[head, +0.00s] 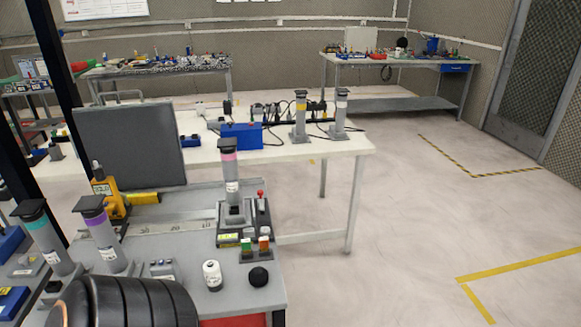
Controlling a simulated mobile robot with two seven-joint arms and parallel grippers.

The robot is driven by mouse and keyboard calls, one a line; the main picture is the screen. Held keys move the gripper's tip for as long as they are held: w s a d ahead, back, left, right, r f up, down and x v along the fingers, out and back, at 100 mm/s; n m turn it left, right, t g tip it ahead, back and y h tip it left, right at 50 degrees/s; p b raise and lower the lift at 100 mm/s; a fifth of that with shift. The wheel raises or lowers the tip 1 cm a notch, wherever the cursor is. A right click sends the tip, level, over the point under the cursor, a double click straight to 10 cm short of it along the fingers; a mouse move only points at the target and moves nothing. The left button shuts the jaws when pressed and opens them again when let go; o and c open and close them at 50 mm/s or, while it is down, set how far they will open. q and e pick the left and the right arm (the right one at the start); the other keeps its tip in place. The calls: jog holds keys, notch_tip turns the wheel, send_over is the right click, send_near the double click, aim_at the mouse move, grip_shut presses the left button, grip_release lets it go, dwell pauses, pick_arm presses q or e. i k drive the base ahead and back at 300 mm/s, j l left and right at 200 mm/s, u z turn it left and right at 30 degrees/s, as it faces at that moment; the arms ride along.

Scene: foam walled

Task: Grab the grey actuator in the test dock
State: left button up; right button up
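A grey actuator (229,168) with a dark square cap and a pink band stands upright in a small grey and black dock (231,237) on the near bench. This looks like the test dock; it has a red-tipped lever (261,199) at its right and a yellow label at its front. Similar grey actuators with a teal band (46,236) and a purple band (104,234) stand tilted in the picture at the near left. Neither gripper is in view.
The near bench (190,291) also holds a white bottle (212,276), a black ball (259,277), green and orange buttons (256,246) and a yellow device (107,194). A large grey panel (130,146) stands behind at left. The floor at right is clear.

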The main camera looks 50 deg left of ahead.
aim_at(235, 212)
jog(key=i+l, duration=0.25)
jog(key=i, duration=0.3)
jog(key=i+l+z, duration=0.1)
jog(key=i+l, duration=0.15)
jog(key=i, duration=0.25)
jog(key=i+u, duration=0.2)
jog(key=u, duration=0.25)
jog(key=i+u, duration=0.2)
jog(key=u, duration=0.2)
jog(key=i+l+u, duration=0.15)
jog(key=u, duration=0.3)
jog(key=i+u, duration=0.15)
jog(key=u, duration=0.3)
jog(key=i+u, duration=0.1)
jog(key=u, duration=0.3)
jog(key=i+l+u, duration=0.1)
jog(key=u, duration=0.35)
jog(key=i+l+u, duration=0.1)
jog(key=u, duration=0.35)
jog(key=l+u, duration=0.25)
jog(key=u, duration=0.2)
jog(key=i+l+u, duration=0.1)
jog(key=u, duration=0.3)
jog(key=l, duration=0.1)
